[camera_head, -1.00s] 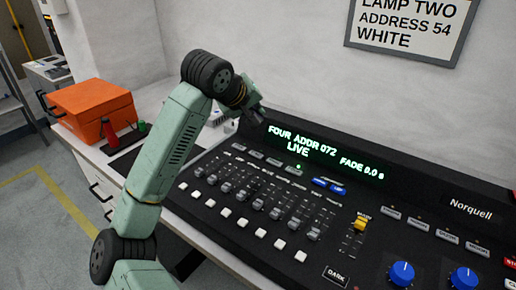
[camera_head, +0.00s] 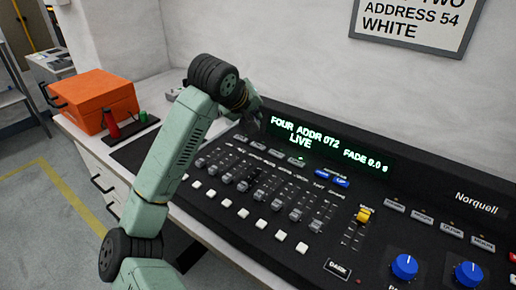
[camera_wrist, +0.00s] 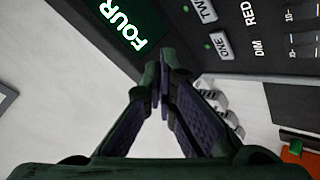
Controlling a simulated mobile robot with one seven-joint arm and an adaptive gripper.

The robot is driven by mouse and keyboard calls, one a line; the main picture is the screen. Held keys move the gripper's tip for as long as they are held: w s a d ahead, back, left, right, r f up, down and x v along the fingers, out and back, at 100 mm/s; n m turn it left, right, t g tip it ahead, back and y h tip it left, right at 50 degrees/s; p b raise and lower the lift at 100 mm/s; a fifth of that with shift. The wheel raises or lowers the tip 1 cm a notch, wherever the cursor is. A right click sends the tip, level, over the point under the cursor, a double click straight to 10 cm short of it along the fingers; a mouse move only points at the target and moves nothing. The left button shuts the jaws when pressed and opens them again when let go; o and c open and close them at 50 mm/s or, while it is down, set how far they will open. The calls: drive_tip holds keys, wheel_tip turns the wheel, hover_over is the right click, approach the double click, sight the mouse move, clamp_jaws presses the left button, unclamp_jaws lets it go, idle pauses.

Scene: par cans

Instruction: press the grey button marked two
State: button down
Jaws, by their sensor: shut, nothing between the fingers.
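The grey button marked TWO (camera_wrist: 207,10) shows at the top edge of the wrist view, with the button marked ONE (camera_wrist: 221,45) beside it. In the head view the small button row, with a grey button (camera_head: 258,144) second from the left, lies below the display (camera_head: 330,144). My gripper (camera_wrist: 163,85) is shut and empty, its fingertips pointing between the display and button ONE in the wrist view. In the head view my gripper (camera_head: 252,122) is over the console's left end, near the row. Contact with the panel cannot be told.
The display reads FOUR, ADDR 072, LIVE, FADE 0.0 s. A green light (camera_head: 301,158) glows by the fourth button. Faders and white keys (camera_head: 243,213) fill the console's front. An orange box (camera_head: 92,100) and a red cylinder (camera_head: 111,125) stand at left. A wall sign (camera_head: 410,25) hangs behind.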

drive_tip(key=b, duration=0.3)
hover_over(255, 145)
wheel_tip(255, 145, down, 5)
drive_tip(key=shift+w+r, duration=0.1)
drive_tip(key=shift+r, duration=0.1)
drive_tip(key=shift+f+b, duration=0.3)
drive_tip(key=shift+f, duration=0.15)
idle(0.7)
drive_tip(key=shift+f+b, duration=0.45)
drive_tip(key=shift+b, duration=0.35)
drive_tip(key=shift+f+b, duration=0.35)
drive_tip(key=shift+b, duration=0.2)
idle(0.6)
drive_tip(key=shift+r, duration=0.8)
